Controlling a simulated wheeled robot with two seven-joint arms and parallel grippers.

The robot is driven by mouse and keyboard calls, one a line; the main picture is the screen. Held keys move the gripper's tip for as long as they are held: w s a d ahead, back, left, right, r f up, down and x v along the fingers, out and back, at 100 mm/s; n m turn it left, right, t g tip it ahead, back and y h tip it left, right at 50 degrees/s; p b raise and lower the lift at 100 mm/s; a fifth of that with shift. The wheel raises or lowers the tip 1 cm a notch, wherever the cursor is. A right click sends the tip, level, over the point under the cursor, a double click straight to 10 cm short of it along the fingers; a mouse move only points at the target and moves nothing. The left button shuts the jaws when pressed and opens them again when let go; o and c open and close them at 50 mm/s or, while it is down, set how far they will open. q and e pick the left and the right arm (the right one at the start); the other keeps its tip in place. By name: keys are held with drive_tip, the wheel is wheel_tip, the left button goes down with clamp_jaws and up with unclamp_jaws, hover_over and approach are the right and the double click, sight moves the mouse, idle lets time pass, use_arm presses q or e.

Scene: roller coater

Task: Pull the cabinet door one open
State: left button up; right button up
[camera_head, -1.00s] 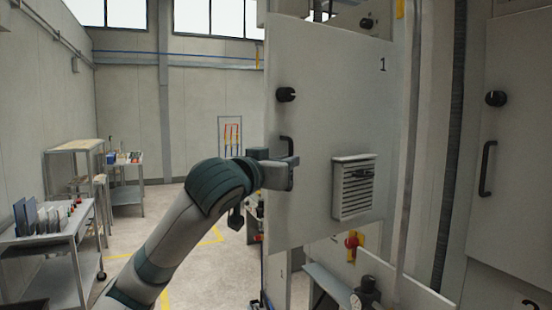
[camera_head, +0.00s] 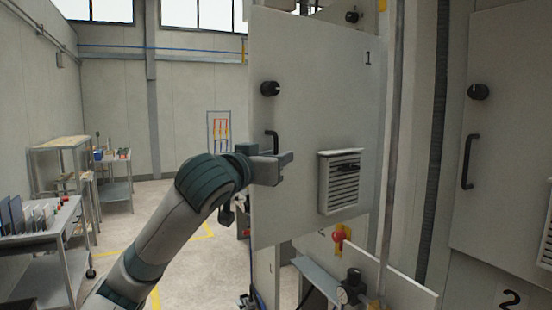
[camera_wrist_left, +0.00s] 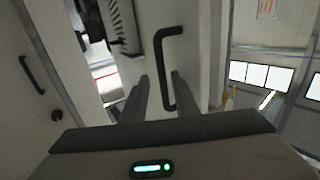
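Cabinet door one (camera_head: 320,110) is a pale panel marked "1". It stands swung out from the cabinet, its left edge free against the room. It carries a black knob, a vent and a black bar handle (camera_head: 272,140). My left gripper (camera_head: 282,165) is at the handle's lower end in the head view. In the left wrist view, the fingers (camera_wrist_left: 162,98) are apart, one on each side of the handle (camera_wrist_left: 159,60). The right finger is close to the bar, with a gap at the left one; contact is unclear. My right gripper is not in view.
A second door (camera_head: 508,140) marked "2" stands at the right. A red knob (camera_head: 338,237) and a dark fitting (camera_head: 350,290) sit below door one. Shelving carts (camera_head: 45,235) stand at the left.

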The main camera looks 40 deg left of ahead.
use_arm(q)
drive_tip(key=s+d+b, duration=0.2)
drive_tip(key=s+b, duration=0.7)
drive_tip(key=s, duration=0.8)
drive_tip(key=shift+d+b, duration=0.3)
drive_tip(key=shift+f, duration=0.1)
idle(0.3)
